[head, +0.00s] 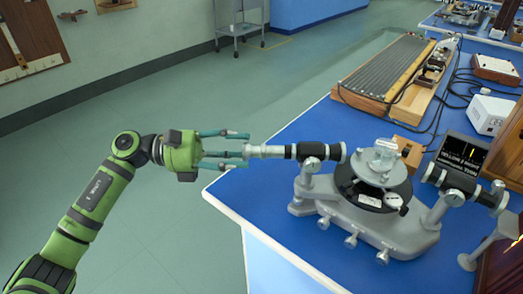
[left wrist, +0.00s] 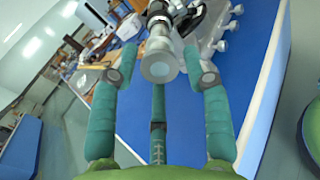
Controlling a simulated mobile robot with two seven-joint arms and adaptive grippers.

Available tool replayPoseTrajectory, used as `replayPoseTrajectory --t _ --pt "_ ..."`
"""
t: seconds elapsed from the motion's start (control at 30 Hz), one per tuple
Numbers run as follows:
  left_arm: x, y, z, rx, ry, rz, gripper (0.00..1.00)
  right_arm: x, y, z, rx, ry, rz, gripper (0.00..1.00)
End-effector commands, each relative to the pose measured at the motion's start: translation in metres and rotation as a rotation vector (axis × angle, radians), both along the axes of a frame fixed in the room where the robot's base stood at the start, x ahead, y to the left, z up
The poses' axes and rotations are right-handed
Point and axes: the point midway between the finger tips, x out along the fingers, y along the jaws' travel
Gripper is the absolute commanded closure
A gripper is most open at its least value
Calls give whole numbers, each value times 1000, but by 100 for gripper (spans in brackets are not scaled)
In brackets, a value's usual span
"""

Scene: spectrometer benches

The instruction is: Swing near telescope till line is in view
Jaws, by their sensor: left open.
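A second black tube (head: 466,187) sits on the right side. My left gripper (head: 240,150) is open, its teal fingers at the telescope's end; contact is unclear. In the left wrist view the telescope's round end (left wrist: 159,66) lies between the spread fingers (left wrist: 160,80). My right gripper is not in view.
A black display (head: 460,152) with small yellow lettering stands behind the second tube. A white box (head: 487,114), cables and a long grooved wooden apparatus (head: 385,75) occupy the back of the bench (head: 275,205).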

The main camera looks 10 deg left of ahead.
Motion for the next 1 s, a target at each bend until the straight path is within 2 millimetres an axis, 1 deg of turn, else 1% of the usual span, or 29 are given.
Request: replayPoseTrajectory --t 0.03,0.1,0.2,0.33,0.47,0.87,0.93,1.0 --pt "-1 12 -1 2 2 3 52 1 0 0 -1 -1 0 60" --pt "-3 25 -1 2 3 1 52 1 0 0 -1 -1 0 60" --pt "-5 39 -1 2 2 1 52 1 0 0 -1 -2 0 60" --pt "-6 50 -1 1 1 -1 52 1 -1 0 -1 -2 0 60" --pt "-7 53 0 0 1 -1 52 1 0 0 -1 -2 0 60" --pt "-7 53 0 0 1 -1 52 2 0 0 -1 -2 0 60" --pt "-7 53 0 0 1 -1 52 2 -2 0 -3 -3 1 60" --pt "-7 53 0 1 1 -1 52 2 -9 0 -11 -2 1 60"
